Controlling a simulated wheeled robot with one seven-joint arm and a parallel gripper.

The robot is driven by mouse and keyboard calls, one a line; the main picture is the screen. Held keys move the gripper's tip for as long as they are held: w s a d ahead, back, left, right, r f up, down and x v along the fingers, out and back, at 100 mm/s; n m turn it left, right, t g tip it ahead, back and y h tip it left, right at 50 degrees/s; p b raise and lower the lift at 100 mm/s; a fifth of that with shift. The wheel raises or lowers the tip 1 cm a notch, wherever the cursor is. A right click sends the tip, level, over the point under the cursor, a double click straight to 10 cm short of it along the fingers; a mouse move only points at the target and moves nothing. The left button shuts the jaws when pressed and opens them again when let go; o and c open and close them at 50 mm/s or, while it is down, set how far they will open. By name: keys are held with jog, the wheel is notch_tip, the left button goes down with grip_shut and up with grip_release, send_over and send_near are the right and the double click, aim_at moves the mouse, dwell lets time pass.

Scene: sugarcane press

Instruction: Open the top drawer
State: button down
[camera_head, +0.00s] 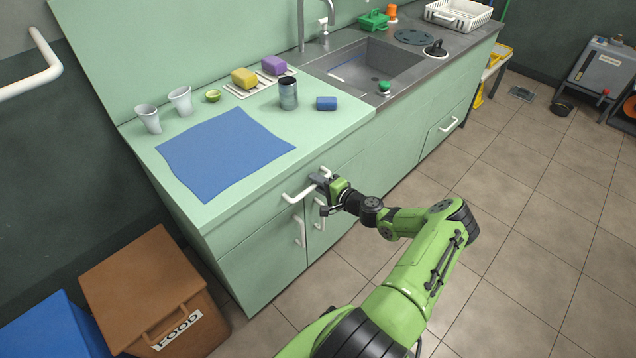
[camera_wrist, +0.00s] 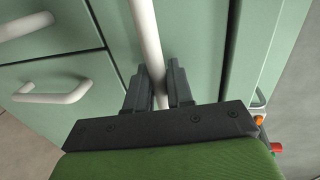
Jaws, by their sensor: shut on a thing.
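The top drawer (camera_head: 255,238) is a pale green front just below the counter top, and it looks shut or nearly so. My gripper (camera_head: 319,183) is at the right end of this handle. In the wrist view the white handle bar (camera_wrist: 147,40) runs between the two dark fingers of my gripper (camera_wrist: 158,82), which are shut on it. The fingers hide part of the bar.
Cabinet doors with white handles (camera_head: 299,232) lie below. The counter holds a blue cloth (camera_head: 222,155), cups, sponges and a metal can (camera_head: 288,93). A brown food bin (camera_head: 150,285) stands at the lower left.

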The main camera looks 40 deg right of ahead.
jog(key=f+v, duration=0.2)
jog(key=v, duration=1.1)
jog(key=s+a+f+v, duration=0.1)
jog(key=f+v, duration=0.2)
jog(key=v, duration=1)
jog(key=shift+d+f, duration=0.2)
jog(key=shift+d, duration=0.2)
jog(key=shift+s, duration=0.15)
jog(key=c, duration=1.1)
grip_release()
jog(key=shift+c, duration=0.2)
jog(key=p+v, duration=0.1)
jog(key=v, duration=1.4)
jog(key=shift+s, duration=0.35)
